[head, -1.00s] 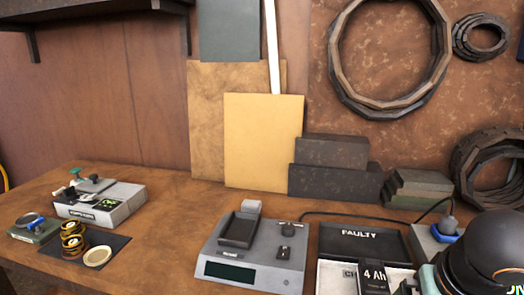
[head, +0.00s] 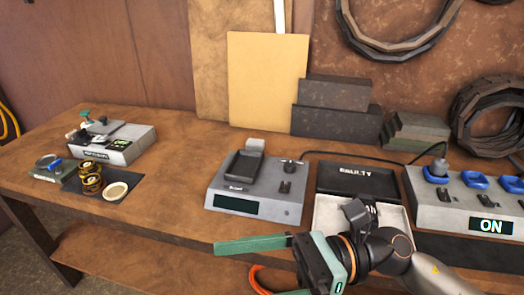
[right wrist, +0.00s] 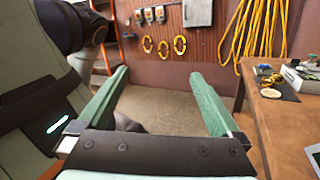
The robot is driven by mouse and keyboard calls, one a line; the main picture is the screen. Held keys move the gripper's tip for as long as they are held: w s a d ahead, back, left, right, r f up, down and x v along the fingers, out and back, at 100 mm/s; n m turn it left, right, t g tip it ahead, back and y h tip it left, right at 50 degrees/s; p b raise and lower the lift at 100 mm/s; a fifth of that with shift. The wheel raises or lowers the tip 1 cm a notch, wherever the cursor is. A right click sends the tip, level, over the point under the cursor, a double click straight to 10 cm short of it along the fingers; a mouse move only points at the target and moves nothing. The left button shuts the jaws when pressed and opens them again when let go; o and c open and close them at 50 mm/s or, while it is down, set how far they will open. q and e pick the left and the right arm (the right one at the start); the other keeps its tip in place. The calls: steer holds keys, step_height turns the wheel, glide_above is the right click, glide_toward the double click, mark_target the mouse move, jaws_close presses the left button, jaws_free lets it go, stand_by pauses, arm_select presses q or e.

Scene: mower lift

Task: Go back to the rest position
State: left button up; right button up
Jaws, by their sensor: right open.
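My right gripper (head: 245,270) is at the bottom middle of the head view, in front of the bench's front edge. Its green fingers point left, apart and empty. In the right wrist view the gripper (right wrist: 158,75) shows open space between the fingers, with floor and a back wall beyond. A dark battery (head: 358,211) seems to stand in the white tray with the FAULTY lid, just behind the wrist and partly hidden by it. My left gripper is in neither view.
The wooden bench (head: 160,215) holds a grey tester (head: 255,205), the FAULTY box (head: 357,178) and a charger (head: 462,210) reading ON. A small device (head: 105,142) and a dark mat (head: 118,200) with yellow-black rings lie left. Yellow cables (right wrist: 262,35) hang on the far wall.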

steer(key=w+d+m+t+y+p, duration=0.1)
steer(key=w+d+m+t, duration=0.1)
steer(key=w+m+t, duration=0.6)
steer(key=w+d+m+t+y, duration=0.15)
steer(key=m+t, duration=0.35)
steer(key=m, duration=0.7)
steer(key=w+d+f+m+t+h+p, duration=0.15)
steer(key=d+f+m+t+h, duration=0.25)
steer(key=f+m+h, duration=0.4)
steer(key=w+d+f+m+t+h, duration=0.35)
steer(key=f+m, duration=0.25)
steer(key=m, duration=0.5)
steer(key=s+d+f+m+g+h, duration=0.3)
steer(key=s+f+m, duration=0.3)
steer(key=f, duration=0.5)
steer(key=s+d+f+m+g+h+p, duration=0.1)
steer(key=s+d+f+m+g+h, duration=0.3)
steer(key=s+f, duration=0.4)
step_height(320, 180, down, 3)
steer(key=d+m, duration=0.1)
steer(key=m, duration=0.1)
steer(key=shift+s+f+m+p, duration=0.15)
steer(key=shift+s+m+p, duration=0.05)
steer(key=shift+m+p, duration=0.1)
steer(key=shift+d, duration=0.1)
